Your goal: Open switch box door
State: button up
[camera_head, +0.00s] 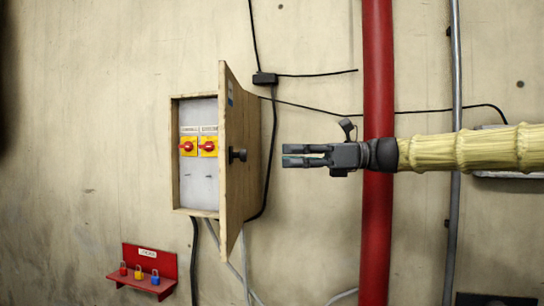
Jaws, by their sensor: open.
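The wooden switch box (172,155) is fixed to the wall left of centre. Its wooden door (230,185) is swung open, hinged on the right and standing out from the wall. A dark round knob (238,155) sits on the door's outer face. Inside the box are two red rotary switches on yellow plates, the left switch (187,146) and the right switch (208,146). My gripper (284,155) is to the right of the door, pointing left at about knob height. Its fingers are apart with nothing between them, and a gap separates them from the knob.
A red vertical pipe (377,60) and a thinner grey pipe (456,60) run along the wall by my arm. Black cables and a small black junction box (264,79) are near the door. A red shelf (165,288) with several small padlocks is low at left.

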jog(key=d, duration=0.3)
jog(key=shift+d, duration=0.15)
dwell(0.3)
